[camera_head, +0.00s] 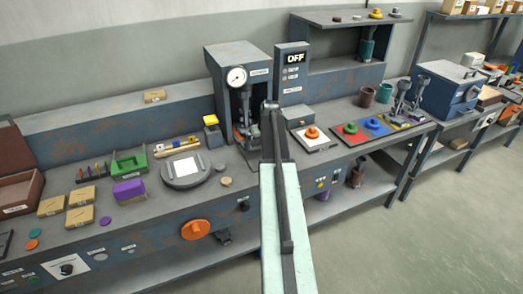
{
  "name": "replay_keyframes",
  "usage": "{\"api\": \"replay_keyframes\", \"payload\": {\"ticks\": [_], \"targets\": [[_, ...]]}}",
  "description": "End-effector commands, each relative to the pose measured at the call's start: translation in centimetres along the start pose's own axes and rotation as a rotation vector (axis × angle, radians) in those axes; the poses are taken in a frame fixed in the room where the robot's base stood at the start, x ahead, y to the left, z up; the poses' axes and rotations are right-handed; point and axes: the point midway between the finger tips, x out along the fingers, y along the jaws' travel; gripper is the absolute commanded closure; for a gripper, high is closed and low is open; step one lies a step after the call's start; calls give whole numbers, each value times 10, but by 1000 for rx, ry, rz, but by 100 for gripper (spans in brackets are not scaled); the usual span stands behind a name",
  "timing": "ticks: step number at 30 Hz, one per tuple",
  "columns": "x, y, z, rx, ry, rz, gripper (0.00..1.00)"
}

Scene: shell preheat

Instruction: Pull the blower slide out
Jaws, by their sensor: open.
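My arm reaches up from the bottom centre, with its far joint in front of the gauge press. My gripper (249,138) is a dark shape just left of that joint, low by the press. It is open, with nothing visible between its jaws. The arm and the press crowd it, so its fingertips are unclear. No part is plainly readable as the blower slide. A small dark fitting (224,237) sticks out below the bench front, and a dark knob (243,204) is on the front panel. I cannot tell whether either is the slide.
The gauge press (238,78) stands behind my gripper, beside a box whose display (294,58) reads OFF. A round grey plate (186,170) and orange front knob (195,229) are left. Coloured pads with knobs (351,129) are right. Open floor (430,235) lies at lower right.

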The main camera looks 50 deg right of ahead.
Motion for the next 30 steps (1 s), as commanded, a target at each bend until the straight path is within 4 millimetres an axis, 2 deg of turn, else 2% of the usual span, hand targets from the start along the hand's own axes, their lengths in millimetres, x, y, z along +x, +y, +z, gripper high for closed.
{"api": "replay_keyframes", "payload": {"ticks": [1, 7, 8, 15, 16, 17, 25, 30], "targets": [[6, 0, 0, 0, 0, 0, 0], [3, 0, 0, 1, 0, 0, 0], [3, 0, 0, 1, 0, 0, 3], [3, 1, 0, 1, 0, 1, 70], [3, 1, 0, 2, 0, 1, 78], [5, 10, -5, 4, 0, 2, 82], [-1, 2, 8, 2, 1, 5, 82], [-9, 2, 28, 3, 0, 5, 82]]}}
